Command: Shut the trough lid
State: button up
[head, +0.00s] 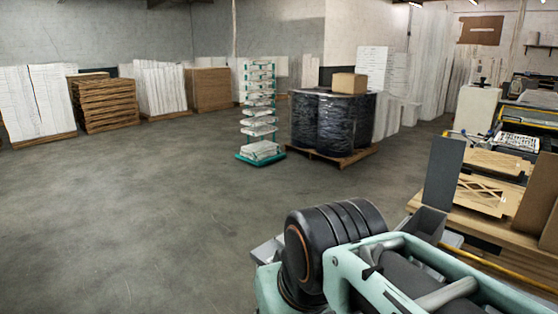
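A dark grey flat panel (443,172) stands upright at the right, by the near left end of a wooden bench; it looks like the trough lid standing open. Just below it is a small grey open-topped box (427,222), which may be the trough. My arm partly covers its lower side, so I cannot see how panel and box join. My mint-green and black arm fills the bottom right of the view. My gripper does not show in this view.
The wooden bench (486,222) at the right holds wooden lattice panels (486,195) and a brown board (535,205). A black-wrapped pallet load (332,123) and a teal rack (259,110) stand further back. The grey floor at left is clear.

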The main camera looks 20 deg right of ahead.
aim_at(448, 153)
jog(key=i+j+u, duration=0.45)
jog(key=i, duration=0.25)
jog(key=i+j+u, duration=0.2)
jog(key=i, duration=0.35)
jog(key=i+u, duration=0.15)
jog(key=i, duration=0.45)
jog(key=i+z, duration=0.25)
jog(key=i, duration=0.3)
jog(key=i+j+z, duration=0.2)
jog(key=i, duration=0.35)
jog(key=i+l+z, duration=0.1)
jog(key=i+z, duration=0.4)
jog(key=z, duration=0.2)
jog(key=i+z, duration=0.35)
jog(key=i+l+z, duration=0.1)
jog(key=z, duration=0.25)
jog(key=i+z, duration=1.65)
jog(key=z, duration=0.3)
jog(key=i+z, duration=0.15)
jog(key=z, duration=0.25)
jog(key=i+z, duration=0.1)
jog(key=z, duration=0.3)
jog(key=i+z, duration=0.15)
jog(key=z, duration=0.25)
jog(key=i+z, duration=0.15)
jog(key=z, duration=0.2)
jog(key=i+j+z, duration=0.15)
jog(key=z, duration=0.25)
